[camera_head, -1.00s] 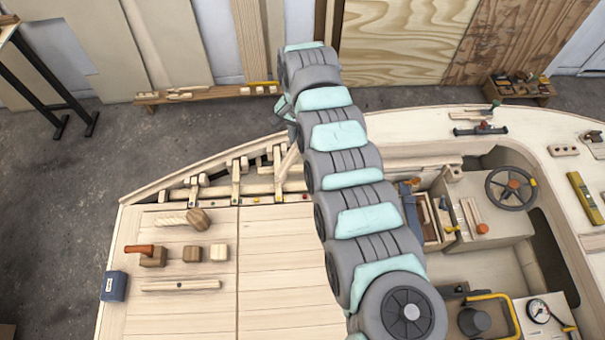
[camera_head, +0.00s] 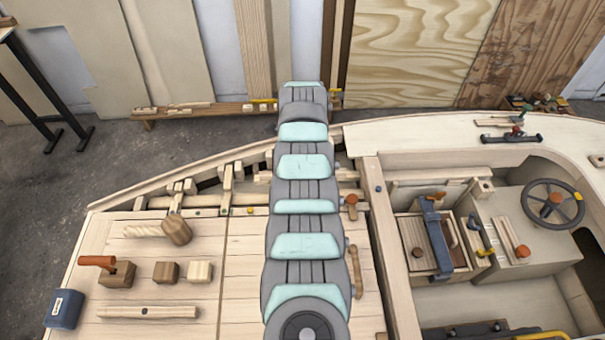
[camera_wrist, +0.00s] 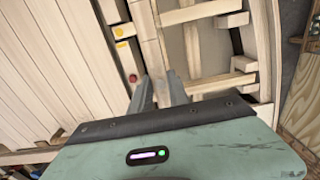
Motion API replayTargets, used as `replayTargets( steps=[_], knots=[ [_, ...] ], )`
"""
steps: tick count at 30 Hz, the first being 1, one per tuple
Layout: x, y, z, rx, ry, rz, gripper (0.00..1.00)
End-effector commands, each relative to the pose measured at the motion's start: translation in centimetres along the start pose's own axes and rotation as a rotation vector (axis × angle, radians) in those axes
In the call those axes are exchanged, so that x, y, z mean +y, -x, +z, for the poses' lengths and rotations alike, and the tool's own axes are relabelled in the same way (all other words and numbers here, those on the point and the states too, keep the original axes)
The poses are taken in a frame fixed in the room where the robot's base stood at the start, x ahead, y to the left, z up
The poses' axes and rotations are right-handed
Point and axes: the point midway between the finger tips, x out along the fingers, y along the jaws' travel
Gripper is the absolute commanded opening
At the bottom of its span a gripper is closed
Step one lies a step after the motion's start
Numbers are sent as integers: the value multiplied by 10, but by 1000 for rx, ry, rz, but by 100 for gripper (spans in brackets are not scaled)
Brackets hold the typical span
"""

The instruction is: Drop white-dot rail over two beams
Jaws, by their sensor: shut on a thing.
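My gripper (camera_wrist: 160,92) shows in the wrist view with its two grey fingers close together around a pale wooden strip (camera_wrist: 149,48), which I take for the rail. No white dot can be made out on it. The strip runs upward from the fingers, over the edge of the hull framing. Pale cross beams show to its right, an upper one (camera_wrist: 202,11) and a lower one (camera_wrist: 222,83). In the head view my arm hides the gripper and the held piece. Framing beams (camera_head: 227,182) show left of the arm.
On the plank deck (camera_head: 190,270) lie a mallet (camera_head: 177,230), wooden blocks (camera_head: 166,272), a loose rail with a dark-looking dot (camera_head: 150,312) and a blue box (camera_head: 64,309). A cockpit with a steering wheel (camera_head: 553,204) lies right. Coloured dots mark the deck edge.

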Motion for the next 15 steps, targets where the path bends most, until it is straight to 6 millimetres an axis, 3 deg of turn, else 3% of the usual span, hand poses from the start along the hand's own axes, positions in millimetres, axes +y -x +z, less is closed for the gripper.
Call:
replayTargets(
  steps=[15],
  knots=[
    [1,-47,-1,0,1,2,0]
  ],
)
